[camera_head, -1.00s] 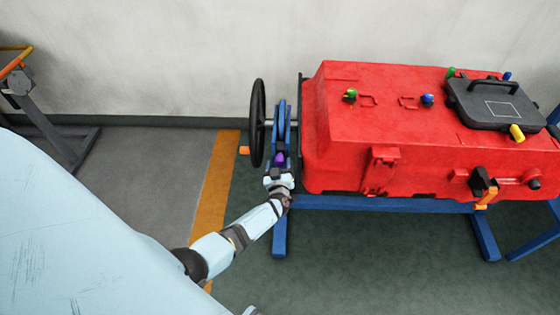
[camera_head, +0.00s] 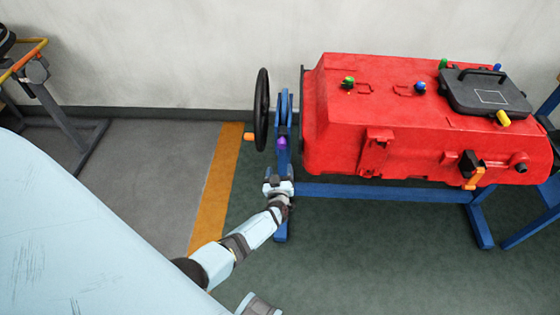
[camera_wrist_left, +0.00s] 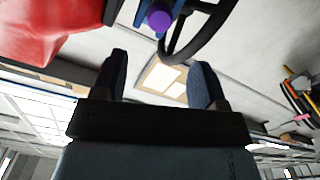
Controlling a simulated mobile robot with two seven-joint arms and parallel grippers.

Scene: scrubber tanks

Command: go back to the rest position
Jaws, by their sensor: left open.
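My left gripper (camera_head: 279,182) is in the middle of the head view, just below the purple knob (camera_head: 282,142) on the blue stand beside the red tank. In the left wrist view its two dark fingers (camera_wrist_left: 158,82) stand apart with nothing between them. The purple knob (camera_wrist_left: 159,19) shows beyond the fingertips there, apart from them. The arm reaches in from the lower left. My right gripper is not in view.
The red tank (camera_head: 345,120) rests on a blue frame (camera_head: 400,193) to the right of the gripper. A black handwheel (camera_head: 261,110) stands just up and left. A grey frame with an orange rail (camera_head: 25,58) is at the far left. Green floor (camera_head: 370,260) below is clear.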

